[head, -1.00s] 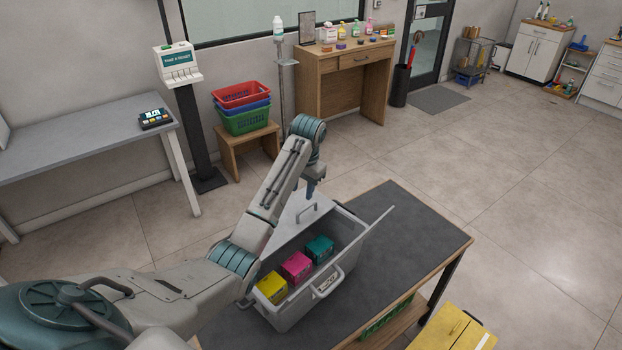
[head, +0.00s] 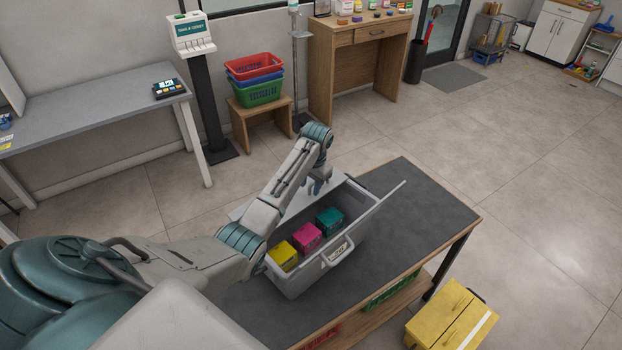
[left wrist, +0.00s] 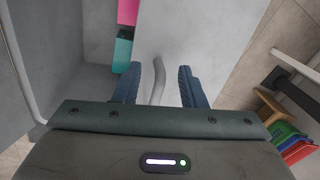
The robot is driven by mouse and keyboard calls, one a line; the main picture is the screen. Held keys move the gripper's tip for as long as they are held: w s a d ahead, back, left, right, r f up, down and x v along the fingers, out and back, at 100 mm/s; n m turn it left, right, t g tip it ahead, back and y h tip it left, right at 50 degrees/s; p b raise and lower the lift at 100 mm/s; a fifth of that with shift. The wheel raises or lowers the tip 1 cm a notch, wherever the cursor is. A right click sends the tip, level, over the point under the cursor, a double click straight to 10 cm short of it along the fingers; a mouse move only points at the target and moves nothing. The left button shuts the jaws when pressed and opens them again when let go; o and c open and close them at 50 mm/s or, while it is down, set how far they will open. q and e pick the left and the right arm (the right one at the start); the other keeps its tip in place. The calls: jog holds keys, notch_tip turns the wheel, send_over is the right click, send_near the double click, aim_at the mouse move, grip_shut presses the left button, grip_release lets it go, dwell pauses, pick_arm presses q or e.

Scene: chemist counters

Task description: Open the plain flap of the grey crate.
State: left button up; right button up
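The grey crate (head: 310,280) stands on the dark-topped table, its top open. Its plain flap (head: 242,208) leans outward on the far left side, partly hidden behind my left arm; it is the pale panel (left wrist: 205,35) in the left wrist view. A curved grey handle (left wrist: 158,80) stands on that flap. My left gripper (head: 318,187) is at the flap, and in the left wrist view its fingers (left wrist: 165,88) are apart, one on each side of the handle. The other flap (head: 378,210) tilts outward on the right. My right gripper is out of view.
Yellow (head: 283,256), magenta (head: 307,237) and teal (head: 329,221) boxes lie in the crate. The dark tabletop (head: 420,215) is clear to the right. A yellow box (head: 445,318) stands on the floor at the lower right. Stacked baskets (head: 255,80) sit on a stool behind.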

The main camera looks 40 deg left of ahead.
pick_arm(q)
jog(key=shift+w+f, duration=0.1)
jog(key=shift+c, duration=0.3)
grip_shut()
jog(key=shift+w+a+r+h, duration=0.1)
jog(key=shift+a+r+h, duration=0.1)
jog(key=shift+r, duration=0.2)
jog(key=shift+w+a+r+h, duration=0.1)
jog(key=shift+a+r, duration=0.05)
jog(key=shift+r, duration=0.25)
jog(key=shift+a+r, duration=0.1)
jog(key=shift+a+r+h, duration=0.4)
jog(key=shift+a+r, duration=0.1)
jog(key=shift+r, duration=0.35)
jog(key=shift+w+a+r, duration=0.1)
